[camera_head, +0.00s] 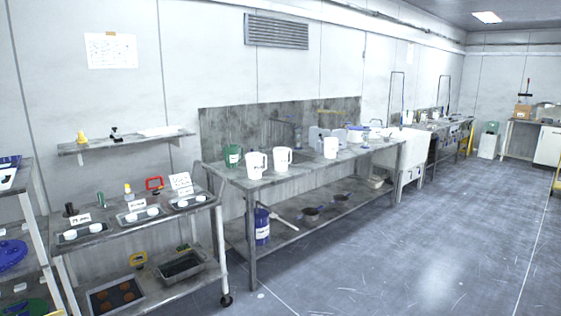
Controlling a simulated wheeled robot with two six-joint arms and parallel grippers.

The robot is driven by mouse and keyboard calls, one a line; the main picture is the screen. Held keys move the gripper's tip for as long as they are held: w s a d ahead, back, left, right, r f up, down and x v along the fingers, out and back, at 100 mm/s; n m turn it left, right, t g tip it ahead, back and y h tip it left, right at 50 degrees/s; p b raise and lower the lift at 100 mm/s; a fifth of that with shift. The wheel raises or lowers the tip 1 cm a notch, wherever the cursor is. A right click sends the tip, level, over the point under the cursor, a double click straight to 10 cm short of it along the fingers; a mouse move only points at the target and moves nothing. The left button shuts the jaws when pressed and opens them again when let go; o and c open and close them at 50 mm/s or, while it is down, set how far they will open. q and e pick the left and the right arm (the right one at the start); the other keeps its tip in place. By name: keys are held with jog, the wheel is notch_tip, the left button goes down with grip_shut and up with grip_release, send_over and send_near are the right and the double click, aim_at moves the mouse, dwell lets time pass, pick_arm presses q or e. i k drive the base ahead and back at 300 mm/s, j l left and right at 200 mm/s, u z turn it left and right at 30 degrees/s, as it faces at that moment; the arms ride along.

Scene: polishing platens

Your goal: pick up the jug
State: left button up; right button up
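Several jugs stand upright on the long metal bench (310,163) ahead of me. A green jug (232,156) with a white label is at the bench's left end. A white jug (256,164) stands just right of it near the front edge. Another white jug (283,158) stands a little behind that one. Which one is the task's jug I cannot tell. Neither of my grippers is in view.
A wheeled cart (130,236) with small trays stands left of the bench, and a rack (32,215) is at the far left. A blue container (262,226) is on the bench's lower shelf. The floor (420,250) at right is clear.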

aim_at(280, 153)
jog(key=i+j+z, duration=0.1)
jog(key=i, duration=0.4)
jog(key=i+j+z, duration=0.1)
jog(key=i+j, duration=0.15)
jog(key=i, duration=0.2)
jog(key=i+j+z, duration=0.1)
jog(key=i, duration=0.35)
jog(key=i+l+z, duration=0.1)
jog(key=i+z, duration=0.2)
jog(key=i, duration=0.5)
jog(key=i+j+z, duration=0.1)
jog(key=i+z, duration=0.2)
jog(key=i, duration=0.55)
jog(key=i+l+u, duration=0.1)
jog(key=i+u, duration=0.3)
jog(key=i+l+u, duration=0.15)
jog(key=u, duration=0.3)
jog(key=i+l+u, duration=0.25)
jog(key=u, duration=0.15)
jog(key=i+l+u, duration=0.15)
jog(key=l+u, duration=0.25)
